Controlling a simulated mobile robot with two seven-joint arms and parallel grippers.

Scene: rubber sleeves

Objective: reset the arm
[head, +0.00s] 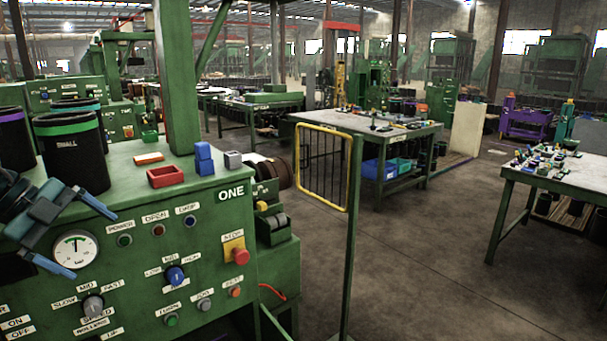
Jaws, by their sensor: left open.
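My left gripper (96,247) shows at the left edge, in front of the green machine (215,240) marked ONE. Its two blue fingers are spread wide apart with nothing between them. The round pressure gauge (74,250) is seen behind and between the fingers. A black sleeve (72,160) with a green band, labelled SMALL, stands upright on the machine top just behind the gripper, which partly overlaps it in the picture. I cannot tell whether they touch. My right gripper is not in view.
A red tray (166,177), blue blocks (203,158) and a grey block (233,160) sit on the machine top. Knobs and a red stop button (241,257) cover its front. A yellow-framed gate (323,125) stands to the right.

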